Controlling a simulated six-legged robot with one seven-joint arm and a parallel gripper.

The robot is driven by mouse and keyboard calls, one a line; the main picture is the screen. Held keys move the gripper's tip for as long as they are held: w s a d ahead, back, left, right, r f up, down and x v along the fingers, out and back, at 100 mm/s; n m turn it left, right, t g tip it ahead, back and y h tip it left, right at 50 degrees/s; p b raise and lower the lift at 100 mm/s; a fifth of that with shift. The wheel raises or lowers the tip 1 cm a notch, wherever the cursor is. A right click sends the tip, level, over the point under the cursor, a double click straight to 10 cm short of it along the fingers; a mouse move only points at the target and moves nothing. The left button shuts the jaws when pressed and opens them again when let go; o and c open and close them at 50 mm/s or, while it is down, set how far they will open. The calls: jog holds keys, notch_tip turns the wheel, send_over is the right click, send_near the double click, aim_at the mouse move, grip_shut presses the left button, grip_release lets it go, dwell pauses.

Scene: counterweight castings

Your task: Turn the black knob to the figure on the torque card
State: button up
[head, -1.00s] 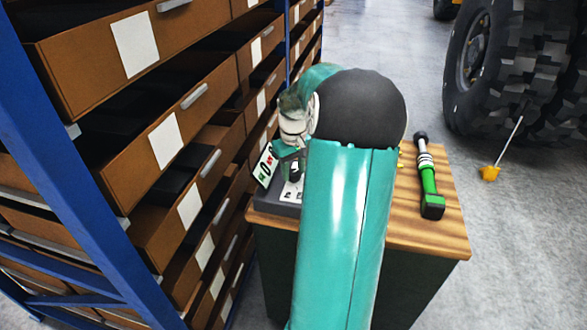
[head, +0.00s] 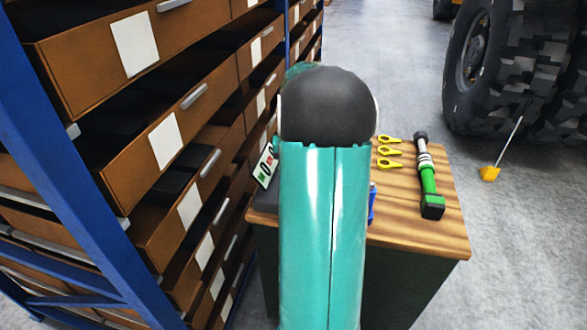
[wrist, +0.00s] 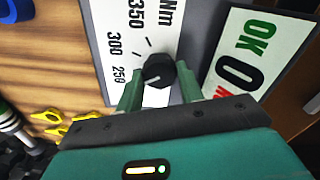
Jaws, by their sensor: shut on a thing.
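The black knob (wrist: 158,70) sits on a white dial plate (wrist: 118,22) in the wrist view, with a short light mark on its lower side. Printed figures 250, 300 and 350 and "Nm" run along the plate left of and above the knob. My gripper (wrist: 157,74) has its two green fingers on either side of the knob, shut on it. A white card (wrist: 262,52) with green "OK", a black 0 and partly hidden red print stands to the right; it also shows in the head view (head: 265,168). My arm hides the knob and gripper in the head view.
The wooden bench top (head: 425,236) carries a green-and-black tool (head: 430,180), several yellow pieces (head: 389,151) and a partly hidden blue thing (head: 372,204). A shelf of brown drawers (head: 165,140) stands close on the left. A big tyre (head: 510,75) is at right.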

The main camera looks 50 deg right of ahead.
jog(key=shift+m, duration=1.1)
jog(key=o, duration=1)
notch_tip(320, 180, up, 14)
